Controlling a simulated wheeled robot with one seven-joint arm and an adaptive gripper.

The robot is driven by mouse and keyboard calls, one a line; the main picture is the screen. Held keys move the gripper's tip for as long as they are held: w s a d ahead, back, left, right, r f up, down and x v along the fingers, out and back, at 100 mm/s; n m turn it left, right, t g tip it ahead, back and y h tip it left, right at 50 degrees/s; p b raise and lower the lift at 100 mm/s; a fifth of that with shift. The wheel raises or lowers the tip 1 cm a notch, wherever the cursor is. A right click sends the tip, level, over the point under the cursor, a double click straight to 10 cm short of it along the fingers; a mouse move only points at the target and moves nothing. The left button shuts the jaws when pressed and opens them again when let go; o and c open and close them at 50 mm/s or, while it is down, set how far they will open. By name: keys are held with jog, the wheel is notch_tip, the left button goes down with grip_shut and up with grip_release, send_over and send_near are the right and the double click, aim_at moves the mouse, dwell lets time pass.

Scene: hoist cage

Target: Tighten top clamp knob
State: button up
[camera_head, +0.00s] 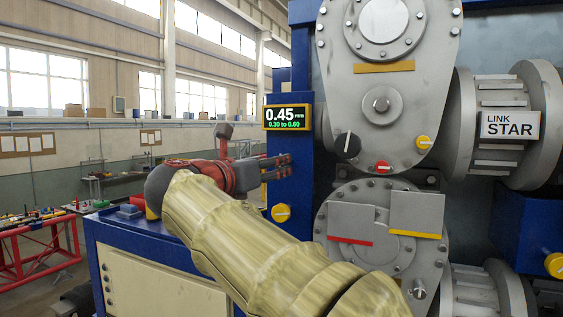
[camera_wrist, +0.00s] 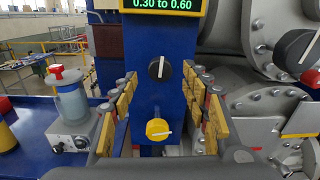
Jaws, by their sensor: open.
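A blue post (camera_wrist: 180,105) stands straight ahead of my gripper (camera_wrist: 163,90). On it are a black knob (camera_wrist: 159,68) with a white pointer line and, lower, a yellow knob (camera_wrist: 158,129) with a pale pointer line. No label tells which is the top clamp knob. My gripper is open, its padded fingers on either side of the knobs' line, with nothing between the tips. In the head view my gripper (camera_head: 287,166) is in front of the post, above the yellow knob (camera_head: 281,213), and hides the post's black knob.
A display (camera_head: 286,117) above reads 0.45 mm, 0.30 to 0.60. Right of the post, a grey housing (camera_head: 415,90) carries another black knob (camera_head: 347,145), a red knob (camera_head: 383,167) and a yellow knob (camera_head: 424,142). A blue cabinet (camera_head: 110,240) stands at left, with a grey-blue device (camera_wrist: 70,100) on top.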

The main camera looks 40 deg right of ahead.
jog(key=p+x, duration=0.1)
jog(key=x, duration=0.5)
jog(key=shift+d+p, duration=0.1)
jog(key=shift+p, duration=0.2)
jog(key=shift+w, duration=0.1)
jog(key=shift+c, duration=1.1)
jog(key=c, duration=1)
jog(key=shift+o, duration=0.2)
